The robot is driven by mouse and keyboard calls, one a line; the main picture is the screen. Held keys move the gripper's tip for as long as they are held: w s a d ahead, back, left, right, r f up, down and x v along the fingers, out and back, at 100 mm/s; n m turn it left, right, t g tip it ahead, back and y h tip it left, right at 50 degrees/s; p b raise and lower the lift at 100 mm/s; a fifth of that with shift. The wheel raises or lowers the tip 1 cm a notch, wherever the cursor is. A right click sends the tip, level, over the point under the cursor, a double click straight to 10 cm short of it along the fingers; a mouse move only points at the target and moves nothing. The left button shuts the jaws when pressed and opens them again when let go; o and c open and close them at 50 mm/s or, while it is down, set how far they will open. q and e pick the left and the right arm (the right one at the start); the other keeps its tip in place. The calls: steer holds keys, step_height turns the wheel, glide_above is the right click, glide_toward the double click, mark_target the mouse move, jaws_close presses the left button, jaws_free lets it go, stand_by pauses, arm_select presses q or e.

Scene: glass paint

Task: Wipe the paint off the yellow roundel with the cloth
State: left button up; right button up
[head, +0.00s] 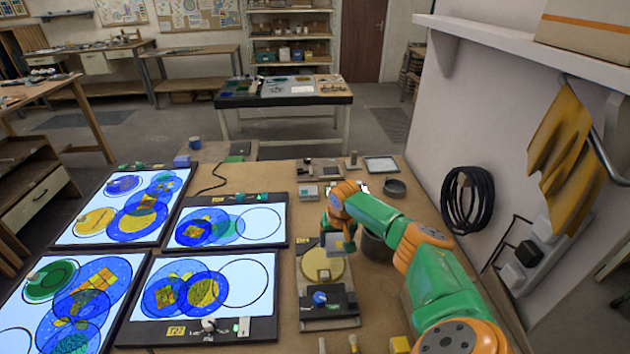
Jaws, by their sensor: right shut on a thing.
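The yellow roundel (316,264) lies flat on a grey stand on the bench, right of the light panels. A small darker yellow mark shows near its lower edge. My right gripper (341,243) is above the roundel's far edge, pointing down. It is shut on a small grey piece, which looks like the cloth (330,241). The gripper partly hides this piece, and I cannot tell if it touches the roundel. My left gripper is not in view.
A dark clamp with a blue knob (319,298) sits at the stand's near end. Lit panels with blue and yellow discs (262,220) fill the left. A dark round pot (376,248) stands right of the roundel, partly behind my arm. A wall with a coiled black cable (468,200) bounds the right.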

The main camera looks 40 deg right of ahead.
mark_target(335, 260)
step_height(335, 260, down, 4)
steer(key=b, duration=0.3)
steer(key=shift+s+f+b, duration=0.1)
steer(key=shift+f+b, duration=0.15)
steer(key=shift+b, duration=0.05)
steer(key=w+a, duration=0.1)
steer(key=w+a+b, duration=0.1)
steer(key=w+a, duration=0.1)
steer(key=w+a+b, duration=0.1)
steer(key=a, duration=0.1)
steer(key=shift+w+a+r, duration=0.2)
steer(key=shift+w+r, duration=0.1)
steer(key=shift+w, duration=0.1)
steer(key=shift+a+r, duration=0.15)
